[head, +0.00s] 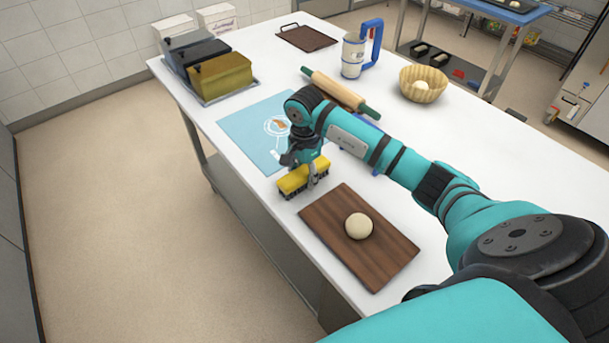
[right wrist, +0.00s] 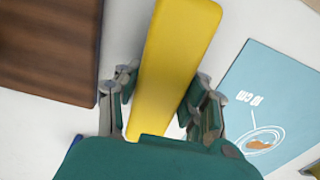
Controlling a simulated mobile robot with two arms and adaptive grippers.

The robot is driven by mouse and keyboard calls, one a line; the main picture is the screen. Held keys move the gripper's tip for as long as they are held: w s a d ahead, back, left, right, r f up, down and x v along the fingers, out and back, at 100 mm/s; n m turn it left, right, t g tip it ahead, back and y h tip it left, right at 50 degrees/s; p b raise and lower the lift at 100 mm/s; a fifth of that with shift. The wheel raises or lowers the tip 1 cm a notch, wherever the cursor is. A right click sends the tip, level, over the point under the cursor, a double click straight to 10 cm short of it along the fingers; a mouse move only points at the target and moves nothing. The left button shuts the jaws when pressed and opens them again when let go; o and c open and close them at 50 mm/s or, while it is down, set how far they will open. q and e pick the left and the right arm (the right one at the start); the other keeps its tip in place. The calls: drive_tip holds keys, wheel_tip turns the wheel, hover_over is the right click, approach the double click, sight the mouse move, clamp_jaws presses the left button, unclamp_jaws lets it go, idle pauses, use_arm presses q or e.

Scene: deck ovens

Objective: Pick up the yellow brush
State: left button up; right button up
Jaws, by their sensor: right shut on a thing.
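The yellow brush (head: 296,180) has a yellow block top and dark bristles below. It is near the front edge of the white table, between the blue mat and the wooden board. My right gripper (head: 309,178) is over the brush and shut on it. In the right wrist view the yellow brush (right wrist: 170,70) runs lengthwise between the two fingers of my right gripper (right wrist: 163,105), one on each side. I cannot tell whether the bristles touch the table. My left gripper is not in view.
A wooden board (head: 335,236) with a dough ball (head: 359,226) lies close to the brush. A blue mat (head: 245,133) lies behind it. A rolling pin (head: 341,92), a blue-handled cup (head: 353,56), a basket (head: 423,86) and loaf tins (head: 222,77) stand farther back.

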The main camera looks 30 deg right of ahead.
sight(304, 170)
drive_tip(key=c, duration=0.5)
drive_tip(key=shift+o, duration=0.2)
drive_tip(key=shift+r, duration=0.1)
wheel_tip(304, 170, up, 10)
drive_tip(key=shift+f+b, duration=0.1)
drive_tip(key=shift+b, duration=1.1)
drive_tip(key=o, duration=0.5)
drive_tip(key=c, duration=0.3)
